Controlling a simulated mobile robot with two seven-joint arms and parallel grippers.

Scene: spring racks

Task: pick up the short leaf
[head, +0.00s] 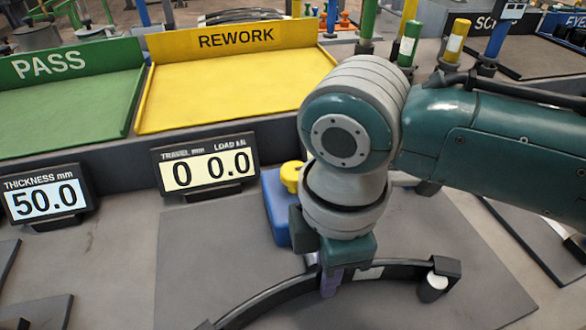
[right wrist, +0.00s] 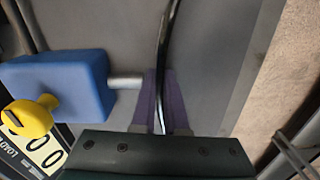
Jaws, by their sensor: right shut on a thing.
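A dark curved leaf (head: 268,298) arcs across the grey plate in the head view, and its left end runs down toward the bottom edge. It shows edge-on as a thin dark strip in the right wrist view (right wrist: 169,50). My right gripper (head: 331,284) points down onto the leaf, with its purple fingers, also in the right wrist view (right wrist: 164,100), on either side of it and shut on it. I cannot tell from its length whether this is the short leaf. My left gripper is not in view.
A blue block (head: 277,207) with a yellow knob (head: 291,176) stands close behind the gripper. A pale roller (head: 433,287) sits at the leaf's right end. Two displays stand behind, reading 50.0 (head: 45,201) and 0 and 0.0 (head: 206,169). Green PASS (head: 75,105) and yellow REWORK (head: 235,88) trays lie beyond.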

